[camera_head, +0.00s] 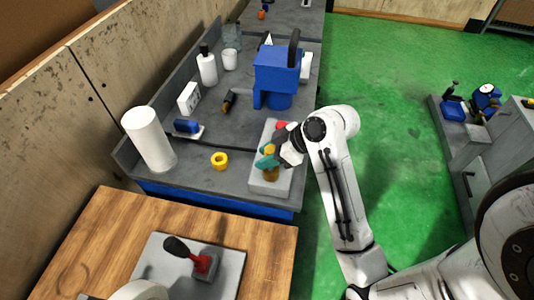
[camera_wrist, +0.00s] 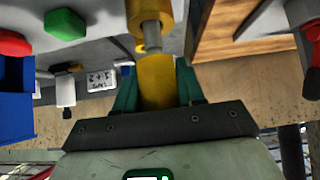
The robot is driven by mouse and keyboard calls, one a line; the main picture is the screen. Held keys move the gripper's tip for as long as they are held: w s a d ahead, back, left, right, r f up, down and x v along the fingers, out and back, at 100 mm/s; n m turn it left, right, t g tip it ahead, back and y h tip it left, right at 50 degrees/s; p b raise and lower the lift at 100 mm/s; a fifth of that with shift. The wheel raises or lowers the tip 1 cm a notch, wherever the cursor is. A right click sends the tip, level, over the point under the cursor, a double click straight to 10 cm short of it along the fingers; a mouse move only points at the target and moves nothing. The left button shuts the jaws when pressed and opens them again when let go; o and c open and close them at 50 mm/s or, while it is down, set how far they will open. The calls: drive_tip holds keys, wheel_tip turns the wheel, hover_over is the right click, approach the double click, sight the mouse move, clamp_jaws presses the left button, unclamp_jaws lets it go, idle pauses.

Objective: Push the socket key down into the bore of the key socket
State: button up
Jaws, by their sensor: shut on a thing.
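My gripper (camera_head: 267,158) has teal fingers and is over the pale panel (camera_head: 284,183) at the bench's right edge. It is shut on the yellow socket key (camera_wrist: 156,82), which lies between both fingers in the wrist view. The key's grey shank (camera_wrist: 152,38) points at the yellow key socket (camera_wrist: 150,10) and overlaps its near end. I cannot tell how far the shank tip is inside the bore. In the head view the key socket (camera_head: 271,175) stands on the panel just below my fingers, and the key's yellow body (camera_head: 269,149) shows between them.
A red button (camera_head: 281,125) is on the panel; a green button (camera_wrist: 65,24) shows beside the red one in the wrist view. A blue machine (camera_head: 277,68) stands behind. A yellow ring (camera_head: 219,161) and a white cylinder (camera_head: 149,140) are to the left.

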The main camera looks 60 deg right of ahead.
drive_tip(key=shift+f+b, duration=0.6)
drive_tip(key=shift+f, duration=0.5)
drive_tip(key=o, duration=1.2)
drive_tip(key=shift+r, duration=0.1)
drive_tip(key=v, duration=1.1)
